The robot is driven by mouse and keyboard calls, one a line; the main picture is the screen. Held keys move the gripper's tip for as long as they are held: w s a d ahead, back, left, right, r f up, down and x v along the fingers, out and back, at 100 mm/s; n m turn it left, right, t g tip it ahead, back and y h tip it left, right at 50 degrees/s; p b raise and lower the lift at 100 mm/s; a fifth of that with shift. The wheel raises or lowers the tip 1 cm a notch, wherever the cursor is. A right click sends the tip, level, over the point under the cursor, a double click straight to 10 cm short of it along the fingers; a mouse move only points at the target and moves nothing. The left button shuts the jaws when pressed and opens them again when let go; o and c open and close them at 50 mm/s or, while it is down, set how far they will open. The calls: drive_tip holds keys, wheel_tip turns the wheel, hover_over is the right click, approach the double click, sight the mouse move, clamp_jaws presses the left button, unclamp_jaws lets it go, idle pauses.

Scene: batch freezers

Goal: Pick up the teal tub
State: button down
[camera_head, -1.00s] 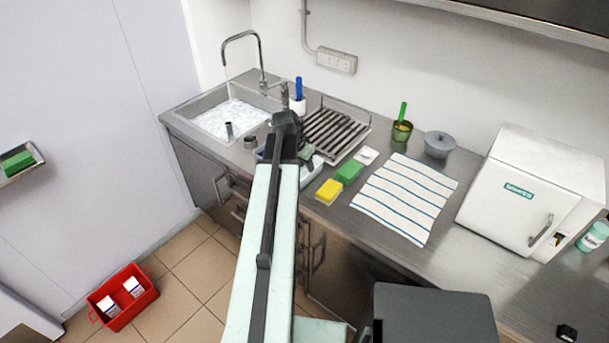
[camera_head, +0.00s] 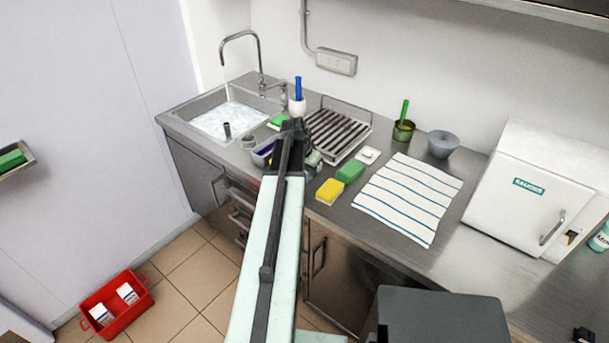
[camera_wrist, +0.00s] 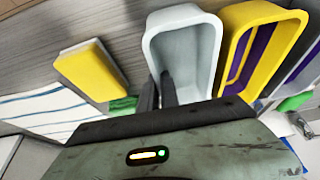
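A pale blue-grey tub (camera_wrist: 184,42), the closest thing to teal beside my gripper, shows in the wrist view. It is open and empty, next to a yellow tub (camera_wrist: 296,46) with a purple part inside. My gripper's two dark fingers (camera_wrist: 160,92) are at its near-left wall, one apparently outside and one inside, close together. Whether they press on the wall cannot be told. In the head view my gripper (camera_head: 296,130) is over the counter between sink and drying rack, and hides most of the tubs.
A yellow sponge (camera_head: 329,191), green sponge (camera_head: 350,171) and striped cloth (camera_head: 408,198) lie right of my gripper. The drying rack (camera_head: 338,133) is behind. The sink (camera_head: 225,120) is at left. A white freezer (camera_head: 520,195) stands at right.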

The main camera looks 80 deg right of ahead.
wheel_tip(320, 180, up, 10)
drive_tip(key=p, duration=1)
drive_tip(key=shift+r, duration=0.15)
drive_tip(key=shift+f, duration=0.2)
